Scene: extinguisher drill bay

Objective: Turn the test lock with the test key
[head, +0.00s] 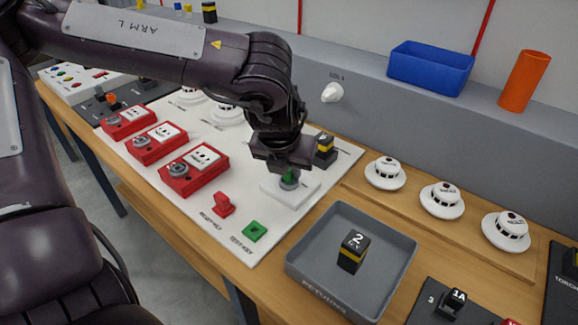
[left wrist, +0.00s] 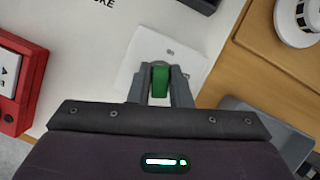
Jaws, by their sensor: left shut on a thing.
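My left gripper (head: 288,174) reaches down over the white panel and is shut on a green key (head: 290,175). The key also shows between the fingertips in the left wrist view (left wrist: 160,82). Below it is a white square plate (head: 275,192) with a grey round lock (head: 289,185). The key is at the lock, but I cannot tell how deep it sits or how far it is turned. A green square piece (head: 254,231) lies by the "TEST KEY" label, apart from the gripper. My right gripper is not in view.
A red key (head: 223,205) stands by the other label. Red call-point boxes (head: 194,170) line the panel's left. A black-and-yellow block (head: 325,150) stands close behind the gripper. A grey tray (head: 308,262) holds a block marked 2 (head: 352,252). White detectors (head: 442,200) stand at right.

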